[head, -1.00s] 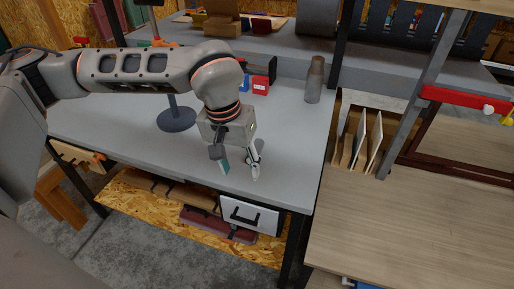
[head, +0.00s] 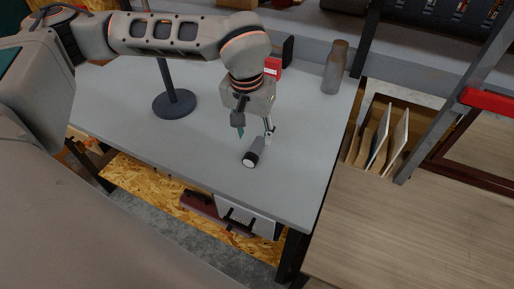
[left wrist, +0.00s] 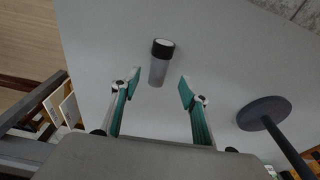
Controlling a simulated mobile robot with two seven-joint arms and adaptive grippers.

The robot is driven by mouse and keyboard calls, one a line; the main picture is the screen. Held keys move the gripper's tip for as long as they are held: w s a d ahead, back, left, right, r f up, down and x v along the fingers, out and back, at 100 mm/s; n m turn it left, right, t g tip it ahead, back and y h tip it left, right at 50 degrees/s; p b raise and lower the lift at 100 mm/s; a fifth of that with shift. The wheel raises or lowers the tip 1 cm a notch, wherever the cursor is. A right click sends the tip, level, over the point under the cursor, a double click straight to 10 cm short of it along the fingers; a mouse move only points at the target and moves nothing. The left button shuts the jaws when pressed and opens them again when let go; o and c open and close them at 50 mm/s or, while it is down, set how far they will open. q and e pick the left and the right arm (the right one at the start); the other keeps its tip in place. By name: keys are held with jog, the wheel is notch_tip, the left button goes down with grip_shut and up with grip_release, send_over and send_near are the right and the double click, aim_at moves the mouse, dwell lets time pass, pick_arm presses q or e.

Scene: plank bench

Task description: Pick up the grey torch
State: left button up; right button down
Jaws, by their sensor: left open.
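The grey torch (head: 254,154) lies on the grey bench top (head: 205,140) near its front edge. Its dark head with a pale lens faces the front. My left gripper (head: 255,137) is open, just behind and above the torch in the head view. In the left wrist view the torch (left wrist: 159,64) lies beyond and between the two spread fingertips (left wrist: 159,88), with its dark head farthest away. No finger is seen closed on it. My right gripper is not in view.
A dark round stand with a pole (head: 174,103) is left of the gripper. A grey bottle (head: 335,68) stands at the back right, and a red box (head: 272,68) is behind the gripper. A wooden-topped table (head: 410,220) lies to the right. The bench front is clear.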

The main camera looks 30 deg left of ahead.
aim_at(256, 145)
pick_arm(q)
jog(key=f, duration=0.4)
jog(key=shift+w+d, duration=0.1)
jog(key=shift+w, duration=0.25)
jog(key=shift+w+f+b, duration=0.1)
jog(key=shift+f+b, duration=0.1)
jog(key=shift+b, duration=0.1)
jog(key=c, duration=1.2)
jog(key=shift+c, duration=0.2)
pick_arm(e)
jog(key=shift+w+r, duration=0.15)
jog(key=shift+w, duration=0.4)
